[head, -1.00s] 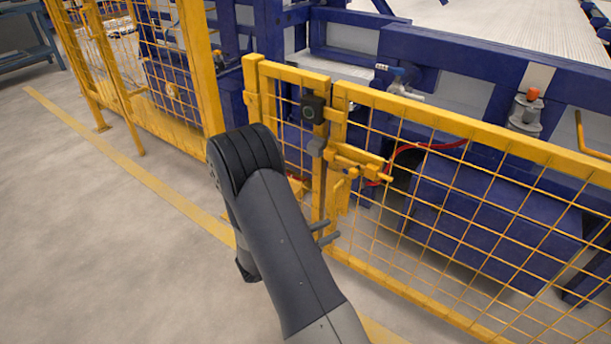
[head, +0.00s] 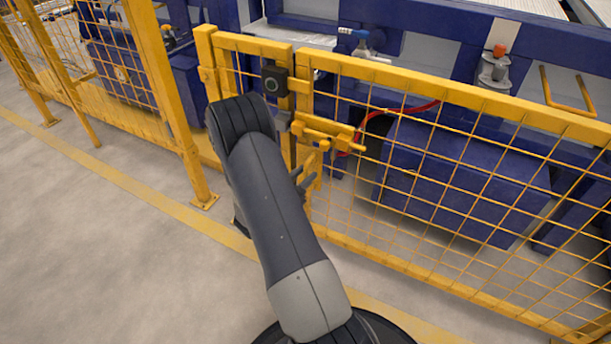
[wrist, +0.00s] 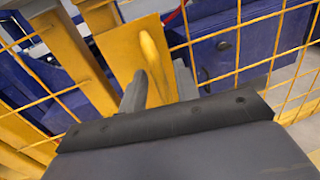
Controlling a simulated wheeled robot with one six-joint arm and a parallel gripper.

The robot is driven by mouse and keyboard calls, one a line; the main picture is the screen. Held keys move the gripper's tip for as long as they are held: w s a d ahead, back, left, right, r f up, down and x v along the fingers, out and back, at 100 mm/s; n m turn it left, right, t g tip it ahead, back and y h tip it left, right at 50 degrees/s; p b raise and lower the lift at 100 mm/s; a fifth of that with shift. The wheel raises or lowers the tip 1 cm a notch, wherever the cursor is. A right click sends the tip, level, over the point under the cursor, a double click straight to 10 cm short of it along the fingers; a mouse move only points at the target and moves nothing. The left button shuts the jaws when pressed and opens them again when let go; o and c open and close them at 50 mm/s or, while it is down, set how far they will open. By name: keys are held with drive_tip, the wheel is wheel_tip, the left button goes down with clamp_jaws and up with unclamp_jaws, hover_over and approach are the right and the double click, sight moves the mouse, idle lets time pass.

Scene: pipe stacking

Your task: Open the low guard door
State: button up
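The low guard door (head: 450,150) is a yellow frame with wire mesh, in line with the fence and shut. A yellow slide bolt (head: 328,133) sits near its upper left corner, beside a black box (head: 275,80) on the post. Below the bolt is a yellow handle plate (head: 313,162). In the wrist view, the plate's curved yellow handle (wrist: 152,58) stands ahead of and between my fingers. My gripper (head: 304,181) is open, its two grey fingers apart close to the handle; it also shows in the wrist view (wrist: 160,88). Whether they touch the handle is unclear.
Taller yellow mesh fencing (head: 125,75) with a post and floor foot stands on the left. Blue machinery (head: 460,180) and a red hose (head: 385,115) lie behind the door. The grey floor (head: 90,250) in front is clear, with a yellow line.

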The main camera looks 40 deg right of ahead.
drive_tip(key=shift+w+d, duration=0.1)
drive_tip(key=shift+d, duration=0.4)
clamp_jaws()
